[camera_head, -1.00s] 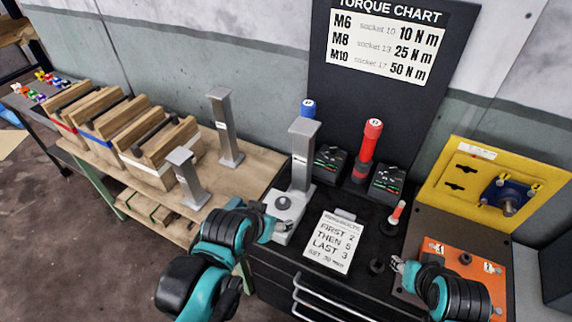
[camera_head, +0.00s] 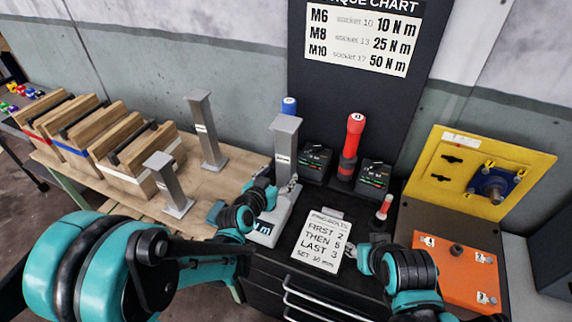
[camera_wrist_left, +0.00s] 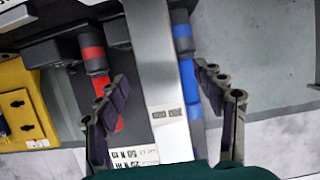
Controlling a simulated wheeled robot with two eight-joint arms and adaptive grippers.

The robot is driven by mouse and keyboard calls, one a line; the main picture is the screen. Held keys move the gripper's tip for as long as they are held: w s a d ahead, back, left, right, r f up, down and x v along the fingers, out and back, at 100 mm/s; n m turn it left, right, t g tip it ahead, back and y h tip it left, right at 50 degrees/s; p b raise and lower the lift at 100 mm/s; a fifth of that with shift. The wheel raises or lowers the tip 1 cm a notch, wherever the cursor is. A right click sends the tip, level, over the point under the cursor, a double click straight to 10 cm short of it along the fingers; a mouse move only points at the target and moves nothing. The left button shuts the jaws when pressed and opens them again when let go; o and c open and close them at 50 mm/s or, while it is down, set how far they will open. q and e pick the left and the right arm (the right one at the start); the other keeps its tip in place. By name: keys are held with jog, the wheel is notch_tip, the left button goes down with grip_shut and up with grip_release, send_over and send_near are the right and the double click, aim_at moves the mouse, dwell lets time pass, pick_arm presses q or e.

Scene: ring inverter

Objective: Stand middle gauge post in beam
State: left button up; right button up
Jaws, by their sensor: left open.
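A grey gauge post (camera_head: 285,145) stands upright at the black cabinet's left side, by a pale grey base (camera_head: 268,232). My left gripper (camera_head: 287,187) is open at this post. In the left wrist view, the post (camera_wrist_left: 160,75) passes between the two spread fingers (camera_wrist_left: 163,90); I cannot tell whether they touch it. A tall grey post (camera_head: 205,130) and a shorter one (camera_head: 167,182) stand on the wooden bench. The forearm and gripper hide part of the base. My right gripper (camera_head: 358,250) is at the sign's right edge; its fingers are too small to read.
Behind the post are a blue-topped tool (camera_head: 289,106), a red-handled tool (camera_head: 354,135) and dark chargers (camera_head: 374,176). A white instruction sign (camera_head: 321,240) is to the right. Wooden boxes (camera_head: 137,160) crowd the bench's left. An orange plate (camera_head: 468,275) is at right.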

aim_at(283, 171)
pick_arm(q)
jog(key=b+x, duration=0.2)
jog(key=x, duration=0.3)
jog(key=shift+w+d+f, duration=0.1)
jog(key=shift+d+f, duration=0.1)
jog(key=shift+f, duration=0.05)
jog(key=shift+w+d, duration=0.1)
jog(key=shift+w, duration=0.15)
jog(key=shift+s, duration=0.1)
grip_shut()
jog(key=shift+r, duration=0.15)
